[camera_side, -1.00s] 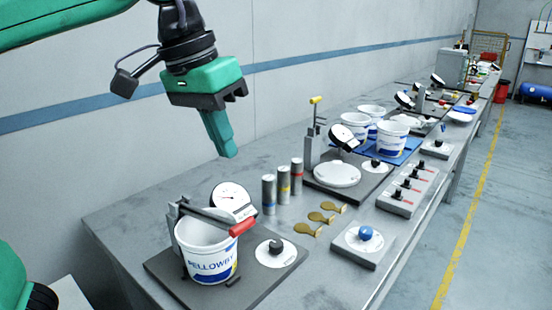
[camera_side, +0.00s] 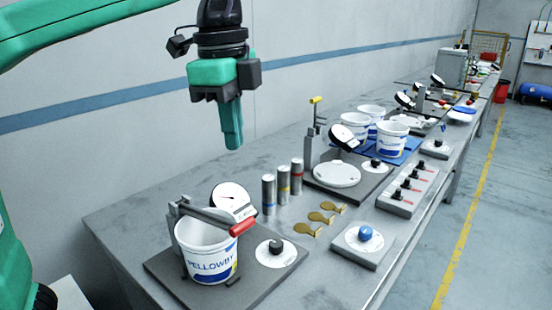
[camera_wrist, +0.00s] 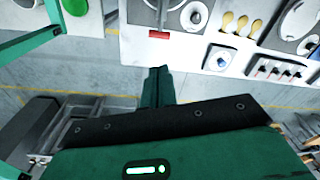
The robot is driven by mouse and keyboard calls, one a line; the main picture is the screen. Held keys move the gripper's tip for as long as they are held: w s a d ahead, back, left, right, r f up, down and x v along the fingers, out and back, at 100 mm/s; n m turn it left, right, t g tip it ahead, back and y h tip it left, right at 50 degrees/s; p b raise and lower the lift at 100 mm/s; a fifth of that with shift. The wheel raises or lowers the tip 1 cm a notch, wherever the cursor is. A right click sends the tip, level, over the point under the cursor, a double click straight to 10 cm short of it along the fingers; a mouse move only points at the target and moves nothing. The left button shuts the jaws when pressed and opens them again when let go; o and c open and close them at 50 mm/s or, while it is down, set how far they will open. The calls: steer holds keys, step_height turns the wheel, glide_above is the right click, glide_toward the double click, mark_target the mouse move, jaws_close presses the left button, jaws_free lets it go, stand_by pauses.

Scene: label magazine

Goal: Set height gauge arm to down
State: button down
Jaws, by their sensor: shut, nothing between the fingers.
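The far gauge station has a dark base (camera_side: 376,182), a round white plate (camera_side: 337,174), a tilted dial (camera_side: 343,137) and a post with an upright, yellow-tipped arm (camera_side: 315,113). The near station has an arm with a red handle (camera_side: 243,227) lying nearly level across a white tub (camera_side: 206,262), beside another dial (camera_side: 230,198). Which of the two arms is the height gauge arm, I cannot tell. The red handle also shows in the wrist view (camera_wrist: 159,35). My gripper (camera_side: 234,147) is shut and empty, pointing down in the air, touching neither station.
Several cylinders (camera_side: 283,185) and brass paddles (camera_side: 320,217) stand or lie between the stations. A blue knob box (camera_side: 365,238) and a panel of black knobs (camera_side: 408,191) lie to the right. White tubs (camera_side: 391,139) stand on a blue mat behind.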

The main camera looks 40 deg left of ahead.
mark_target(245, 227)
steer(key=m, duration=0.4)
steer(key=shift+w+a+g, duration=0.15)
steer(key=shift+w+g, duration=0.25)
steer(key=shift+f, duration=7)
steer(key=shift+d+f, duration=0.25)
steer(key=shift+f, duration=0.4)
steer(key=shift+d+f, duration=0.2)
steer(key=shift+f, duration=0.45)
steer(key=shift+r, duration=0.2)
step_height(245, 227, up, 14)
steer(key=d, duration=0.1)
steer(key=shift+d+f, duration=0.2)
steer(key=shift+d, duration=0.2)
